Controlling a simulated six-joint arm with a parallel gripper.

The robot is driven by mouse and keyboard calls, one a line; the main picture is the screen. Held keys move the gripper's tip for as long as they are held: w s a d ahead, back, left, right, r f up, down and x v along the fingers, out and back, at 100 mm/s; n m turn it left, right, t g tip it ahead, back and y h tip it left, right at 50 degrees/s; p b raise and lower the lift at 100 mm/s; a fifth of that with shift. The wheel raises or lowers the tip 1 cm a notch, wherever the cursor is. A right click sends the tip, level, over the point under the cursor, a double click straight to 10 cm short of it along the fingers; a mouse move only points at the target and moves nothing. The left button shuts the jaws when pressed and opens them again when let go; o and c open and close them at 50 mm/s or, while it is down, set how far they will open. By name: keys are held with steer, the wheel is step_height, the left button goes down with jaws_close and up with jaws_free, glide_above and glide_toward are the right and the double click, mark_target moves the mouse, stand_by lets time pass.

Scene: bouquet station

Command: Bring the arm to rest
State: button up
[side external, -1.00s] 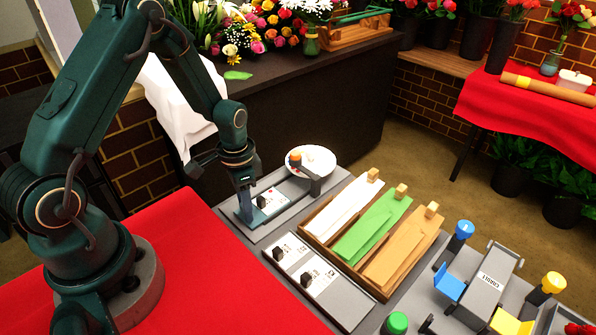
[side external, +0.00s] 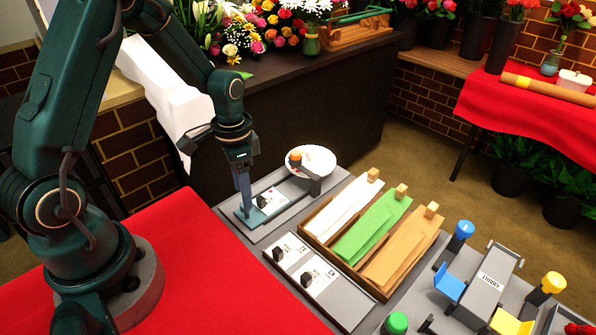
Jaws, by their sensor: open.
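My gripper (side external: 243,185) points down at the end of my dark green arm, above the left end of a grey station plate (side external: 290,190). Its jaws are open, though the gap between them is hard to make out. A bluish upright piece sits at the jaws, and I cannot tell whether it is part of the fingers or of the station. A bluish flat part (side external: 251,216) lies just below. A small black knob (side external: 262,201) on a white panel is close to the right of the jaws.
A white dish (side external: 318,158) stands right of my gripper. White, green and tan sheets (side external: 372,228) lie in a wooden tray in front. A switch panel (side external: 318,282) is nearer. Blue, yellow and green-topped posts stand at right. A dark flower counter (side external: 330,110) rises behind.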

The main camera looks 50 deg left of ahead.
steer(key=shift+w+d+r, duration=0.1)
steer(key=shift+w+r, duration=0.15)
steer(key=shift+r, duration=0.1)
steer(key=d+r+t, duration=0.4)
steer(key=r+t, duration=0.1)
steer(key=r, duration=0.9)
steer(key=s+d+r+n, duration=0.1)
steer(key=s+d, duration=0.1)
steer(key=s, duration=0.4)
steer(key=s+d+r+n, duration=0.1)
steer(key=s+n, duration=0.1)
steer(key=s, duration=0.3)
steer(key=shift+s+d+r+n+t, duration=0.3)
steer(key=shift+s+d+r, duration=0.1)
